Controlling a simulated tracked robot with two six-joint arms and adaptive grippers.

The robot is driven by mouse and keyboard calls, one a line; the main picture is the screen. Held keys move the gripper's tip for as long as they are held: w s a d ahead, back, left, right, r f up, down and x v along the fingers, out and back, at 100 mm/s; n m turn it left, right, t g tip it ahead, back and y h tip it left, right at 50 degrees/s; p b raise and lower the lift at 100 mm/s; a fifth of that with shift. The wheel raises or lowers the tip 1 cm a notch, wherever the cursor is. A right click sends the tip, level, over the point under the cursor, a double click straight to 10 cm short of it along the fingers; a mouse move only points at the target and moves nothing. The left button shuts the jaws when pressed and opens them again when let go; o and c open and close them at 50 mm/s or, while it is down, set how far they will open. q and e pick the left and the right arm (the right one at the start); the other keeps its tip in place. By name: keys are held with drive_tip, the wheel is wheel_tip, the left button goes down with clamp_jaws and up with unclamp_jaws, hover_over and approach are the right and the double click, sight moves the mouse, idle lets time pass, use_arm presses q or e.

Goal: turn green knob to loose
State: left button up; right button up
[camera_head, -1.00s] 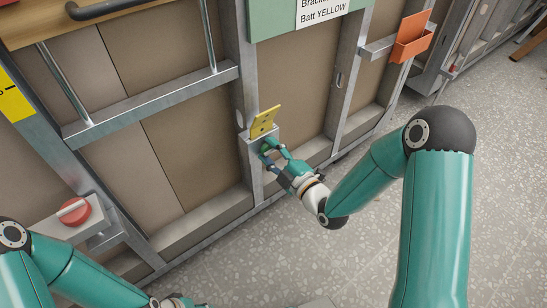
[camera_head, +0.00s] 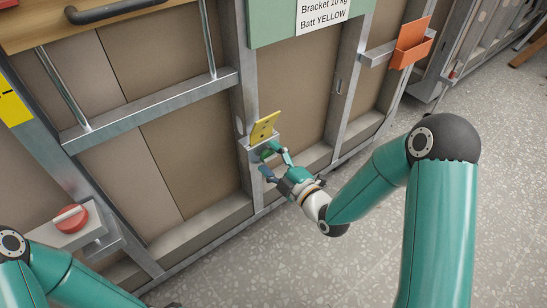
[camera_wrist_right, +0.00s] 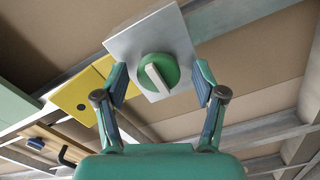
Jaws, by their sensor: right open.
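The green knob (camera_wrist_right: 158,73) is round with a white bar across it. It sits on a square pale grey plate (camera_wrist_right: 183,42), which is tilted in the right wrist view; the bar slants from upper left to lower right there. My right gripper (camera_wrist_right: 161,78) is open, with one finger on each side of the knob and visible gaps to it. In the head view the right gripper (camera_head: 271,164) is in front of the small bracket below the yellow plate (camera_head: 264,127).
A red knob (camera_head: 71,218) with a white bar sits on a grey bracket at the left. Metal frame posts and rails surround the brown panels. An orange holder (camera_head: 411,50) is on the upper right. The speckled floor (camera_head: 330,268) is clear in front.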

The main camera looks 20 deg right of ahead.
drive_tip(key=v, duration=0.7)
drive_tip(key=shift+s, duration=0.2)
drive_tip(key=shift+d, duration=0.1)
